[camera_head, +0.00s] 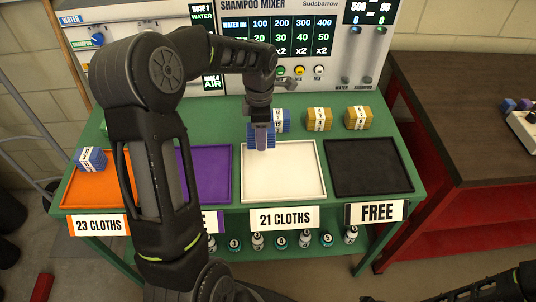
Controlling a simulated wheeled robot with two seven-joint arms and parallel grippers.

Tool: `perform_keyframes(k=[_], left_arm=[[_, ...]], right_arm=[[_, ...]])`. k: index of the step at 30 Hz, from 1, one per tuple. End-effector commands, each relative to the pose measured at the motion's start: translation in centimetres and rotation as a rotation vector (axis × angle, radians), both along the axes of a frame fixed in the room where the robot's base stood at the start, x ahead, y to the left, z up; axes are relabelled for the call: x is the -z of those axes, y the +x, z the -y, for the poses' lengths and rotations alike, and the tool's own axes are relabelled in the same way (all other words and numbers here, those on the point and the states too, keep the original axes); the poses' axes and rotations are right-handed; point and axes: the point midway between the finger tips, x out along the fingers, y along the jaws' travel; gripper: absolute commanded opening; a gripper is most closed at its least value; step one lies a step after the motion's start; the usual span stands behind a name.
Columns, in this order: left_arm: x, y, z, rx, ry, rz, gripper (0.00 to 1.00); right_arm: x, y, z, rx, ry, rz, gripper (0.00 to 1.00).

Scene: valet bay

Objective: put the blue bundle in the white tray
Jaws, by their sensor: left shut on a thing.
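My left gripper (262,140) points down over the back part of the white tray (284,193). It is shut on a blue bundle (251,136), which shows on both sides of the fingers. I cannot tell whether the bundle touches the tray. The white tray looks otherwise empty, and a "21 CLOTHS" sign (284,219) hangs in front of it. Another blue bundle with a white band (284,121) is just behind, partly hidden by the gripper. A part of my right arm shows at the bottom right, but its gripper does not.
A purple tray (213,178) is partly behind my left arm. A black tray (368,168) is empty. Two yellow bundles (319,119) (358,118) stand at the back of the green table (404,131).

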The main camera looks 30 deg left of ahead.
Motion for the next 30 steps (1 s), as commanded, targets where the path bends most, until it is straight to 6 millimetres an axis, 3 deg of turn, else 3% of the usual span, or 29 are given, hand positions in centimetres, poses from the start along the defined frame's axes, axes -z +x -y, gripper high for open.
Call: perform_keyframes(k=[6,16,24,30], left_arm=[[2.9,0.0,0.0,0.001,-0.001,0.001,0.01],[3.2,0.0,0.0,0.001,-0.001,0.001,0.01],[6.4,0.0,0.0,0.001,-0.001,-0.001,0.01],[6.8,0.0,0.0,0.001,0.000,0.001,0.01]], right_arm=[[-0.6,-0.1,0.0,0.001,-0.002,-0.002,0.36],[-0.5,-0.1,0.0,0.000,-0.002,-0.003,0.36],[-1.2,-0.2,0.1,0.001,-0.003,-0.005,0.36],[-1.1,-0.2,0.1,0.001,-0.003,-0.005,0.36]])
